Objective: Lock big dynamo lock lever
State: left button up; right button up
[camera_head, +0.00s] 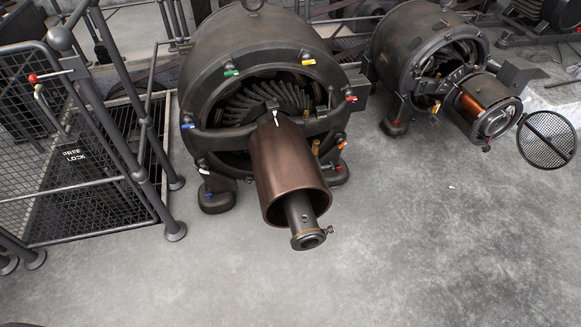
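The big dynamo (245,50) stands in the middle of the view, with a copper-brown cylinder (290,170) and a shaft end (306,236) pointing toward me. Small coloured levers or tips sit around its front ring. At the left, a panel in the railing carries the words FREE and LOCK (75,154). Neither gripper is in view.
Metal railings with mesh panels (35,200) fence the left side. A smaller dynamo (420,45) stands at the upper right, with a round mesh cover (547,140) beside its end. The concrete floor (410,250) in front is open.

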aim_at(329, 88)
jog(key=i+u, duration=0.15)
jog(key=i, duration=0.3)
jog(key=i+l+u, duration=0.2)
jog(key=i, duration=0.25)
jog(key=j, duration=0.05)
